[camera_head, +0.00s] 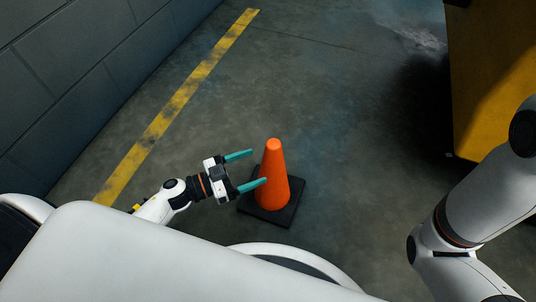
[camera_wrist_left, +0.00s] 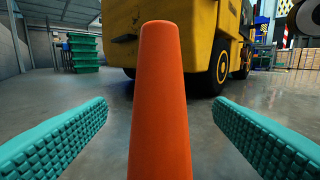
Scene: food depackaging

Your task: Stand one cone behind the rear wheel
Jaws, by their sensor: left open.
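An orange cone (camera_head: 272,180) stands upright on its black square base (camera_head: 270,217) on the floor. My left gripper (camera_head: 252,169) is open at the cone's left side, with its teal fingers pointing toward it. In the left wrist view the cone (camera_wrist_left: 160,100) rises in the middle, between the two open fingers (camera_wrist_left: 158,125), with a gap on each side. The yellow vehicle (camera_wrist_left: 180,42) stands beyond the cone, and a dark wheel (camera_wrist_left: 219,68) shows at its near right side. My right gripper is out of view; only the right arm shows.
The yellow vehicle's body also shows at the upper right of the head view (camera_head: 495,70). A grey block wall (camera_head: 60,80) and a yellow floor line (camera_head: 170,115) lie to the left. Green crates (camera_wrist_left: 83,52) stand far off. The floor between is clear.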

